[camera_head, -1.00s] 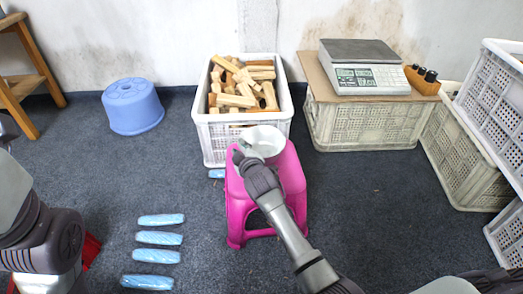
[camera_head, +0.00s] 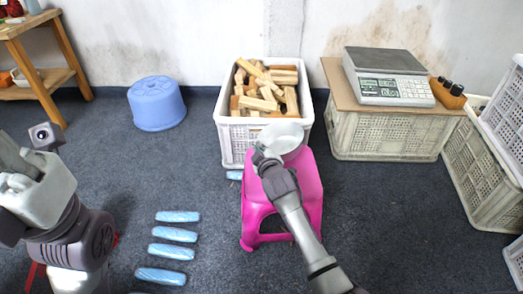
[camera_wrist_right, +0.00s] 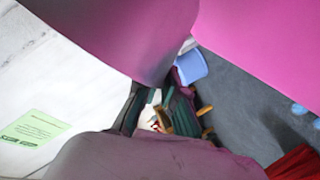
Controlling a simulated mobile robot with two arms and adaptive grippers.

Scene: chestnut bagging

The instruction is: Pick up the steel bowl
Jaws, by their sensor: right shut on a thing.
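The steel bowl (camera_head: 283,137) shows pale in the head view, at the back edge of the pink stool (camera_head: 309,185). It looks tilted. I cannot tell whether it is clear of the stool. My right gripper (camera_head: 264,157) is shut on the bowl's near-left rim; its fingertips are partly hidden. In the right wrist view, large purplish and pink surfaces fill much of the picture, and I cannot make out the bowl for sure. My left arm (camera_head: 70,235) is at the left edge of the head view. The state of its gripper is unclear.
A white crate (camera_head: 235,140) of wooden blocks stands behind the stool. A scale (camera_head: 392,88) sits on a board-topped crate at the right. A blue stool (camera_head: 156,104) and several blue packets (camera_head: 172,234) are on the floor at left. Carpet right of the pink stool is clear.

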